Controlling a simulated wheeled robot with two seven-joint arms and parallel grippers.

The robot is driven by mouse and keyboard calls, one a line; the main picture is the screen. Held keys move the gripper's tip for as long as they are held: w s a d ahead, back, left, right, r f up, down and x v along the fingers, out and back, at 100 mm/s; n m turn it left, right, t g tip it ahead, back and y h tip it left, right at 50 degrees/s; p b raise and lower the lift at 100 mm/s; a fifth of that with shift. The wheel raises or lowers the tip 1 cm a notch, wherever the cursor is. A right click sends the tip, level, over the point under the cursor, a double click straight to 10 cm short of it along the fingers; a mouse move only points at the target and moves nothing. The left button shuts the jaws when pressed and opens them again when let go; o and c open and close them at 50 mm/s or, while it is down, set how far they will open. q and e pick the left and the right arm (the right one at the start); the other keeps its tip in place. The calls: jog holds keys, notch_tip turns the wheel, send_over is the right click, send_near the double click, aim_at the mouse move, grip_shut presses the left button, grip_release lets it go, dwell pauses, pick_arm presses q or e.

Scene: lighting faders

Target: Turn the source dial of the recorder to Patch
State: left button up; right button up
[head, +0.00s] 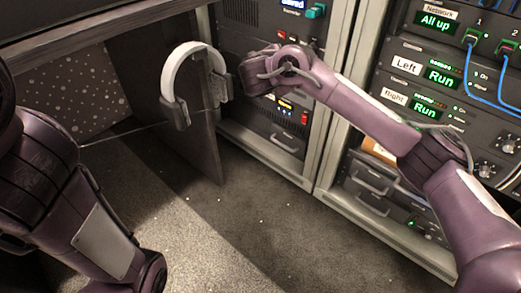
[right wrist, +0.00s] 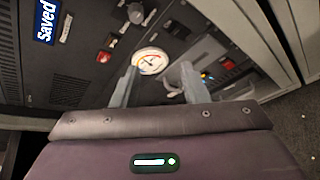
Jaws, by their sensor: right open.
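The recorder is in the left rack, with a small label (head: 293,13) under its lit display. In the right wrist view the display reads "Saved" (right wrist: 45,22). A round white dial face (right wrist: 151,61) with a reddish mark shows between my right fingers; I cannot read its setting or tell whether it is the source dial. A grey knob (right wrist: 135,12) sits above it. My right gripper (right wrist: 159,75) is open in front of the panel, nothing between its fingers. In the head view my right gripper (head: 250,75) hides part of the panel. My left gripper is out of view.
White headphones (head: 183,66) hang on the desk's side panel, just left of my right gripper. A red button (right wrist: 104,57) and a dark red switch (right wrist: 205,52) flank the dial. Another rack (head: 440,75) with blue cables stands at right.

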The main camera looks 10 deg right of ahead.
jog(key=s+a+f+m+g+y+p, duration=0.2)
jog(key=s+a+f+y, duration=0.1)
jog(key=s+f, duration=0.3)
jog(key=s+a+f+m+g+y+p, duration=0.1)
jog(key=s+a+f, duration=0.4)
jog(key=f, duration=0.5)
jog(key=shift+s+a+f+m+g+y+p, duration=0.4)
jog(key=shift+a+m+y+p, duration=0.35)
jog(key=shift+y, duration=0.55)
